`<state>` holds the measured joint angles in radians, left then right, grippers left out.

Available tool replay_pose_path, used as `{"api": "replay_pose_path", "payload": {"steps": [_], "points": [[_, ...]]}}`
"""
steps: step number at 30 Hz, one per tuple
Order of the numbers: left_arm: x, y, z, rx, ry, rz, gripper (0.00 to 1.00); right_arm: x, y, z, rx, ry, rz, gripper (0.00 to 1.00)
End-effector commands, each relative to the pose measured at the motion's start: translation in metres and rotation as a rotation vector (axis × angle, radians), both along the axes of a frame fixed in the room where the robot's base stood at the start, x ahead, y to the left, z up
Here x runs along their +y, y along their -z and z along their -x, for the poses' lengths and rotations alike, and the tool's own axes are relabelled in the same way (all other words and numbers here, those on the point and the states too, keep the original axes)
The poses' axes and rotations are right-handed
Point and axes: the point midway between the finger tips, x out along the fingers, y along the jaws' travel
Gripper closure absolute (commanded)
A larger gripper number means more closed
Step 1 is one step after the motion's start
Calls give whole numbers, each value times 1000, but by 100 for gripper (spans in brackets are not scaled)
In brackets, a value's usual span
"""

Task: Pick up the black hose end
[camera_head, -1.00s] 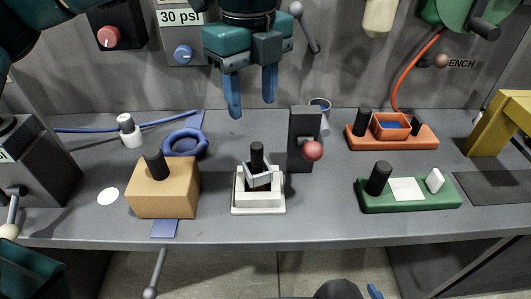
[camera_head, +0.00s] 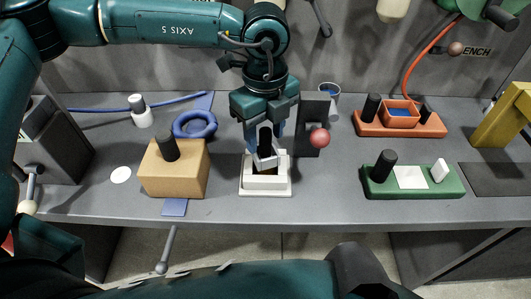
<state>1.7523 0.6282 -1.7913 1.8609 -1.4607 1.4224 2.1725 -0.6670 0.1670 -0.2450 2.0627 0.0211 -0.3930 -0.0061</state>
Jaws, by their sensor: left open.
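A black upright cylinder (camera_head: 265,142) stands in a white square holder (camera_head: 266,184) in the middle of the bench, with a light grey piece around its lower part. It is the black end closest to my gripper; no hose is seen running from it. My left gripper (camera_head: 265,149) is open and points down, its blue fingers at the sides of the cylinder's top. I cannot tell if they touch it. The gripper covers part of the space behind the holder. My right gripper is not in view.
A dark upright block with a red ball knob (camera_head: 320,138) stands close right of the gripper. A tan box (camera_head: 180,176) with a black peg stands left, before a blue ring (camera_head: 195,124). Red (camera_head: 400,127) and green (camera_head: 413,187) bases are at right.

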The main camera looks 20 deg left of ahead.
Motion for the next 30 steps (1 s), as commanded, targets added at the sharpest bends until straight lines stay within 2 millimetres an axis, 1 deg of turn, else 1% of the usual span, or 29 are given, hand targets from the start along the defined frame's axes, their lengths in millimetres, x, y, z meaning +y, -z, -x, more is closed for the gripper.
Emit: {"api": "replay_pose_path", "payload": {"steps": [3,9,26,30], "points": [[0,7,0,-1,1,0,53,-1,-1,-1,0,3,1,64],[0,7,0,-1,1,0,53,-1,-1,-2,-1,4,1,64],[0,7,0,-1,1,1,99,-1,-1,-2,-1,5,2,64],[0,7,0,-2,1,1,100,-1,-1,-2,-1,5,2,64]]}}
